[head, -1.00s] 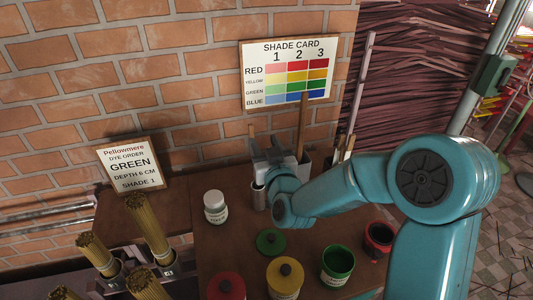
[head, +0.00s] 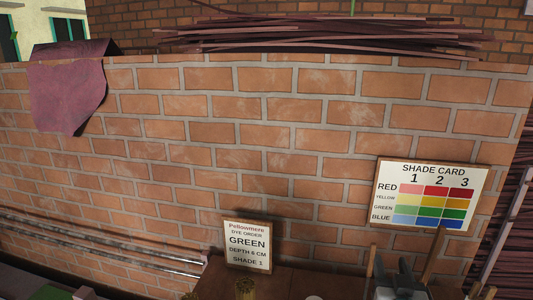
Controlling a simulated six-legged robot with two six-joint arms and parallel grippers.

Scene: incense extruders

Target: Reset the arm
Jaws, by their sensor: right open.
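My right gripper (head: 393,268) shows at the bottom edge of the head view, right of centre. Only its grey fingers and a little of its body are in the picture. The fingers stand apart and are open, and I see nothing between them. It is below the shade card, close to upright wooden sticks (head: 436,250). The rest of the right arm is out of the picture. My left gripper is not in view.
The shade card (head: 430,195) is on the brick wall (head: 240,130). The order sign (head: 247,246) reads green, depth 6 cm, shade 1. A brown table edge (head: 275,285) shows at the bottom; most of the table is cut off. Metal pipes (head: 110,245) run along the wall at left.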

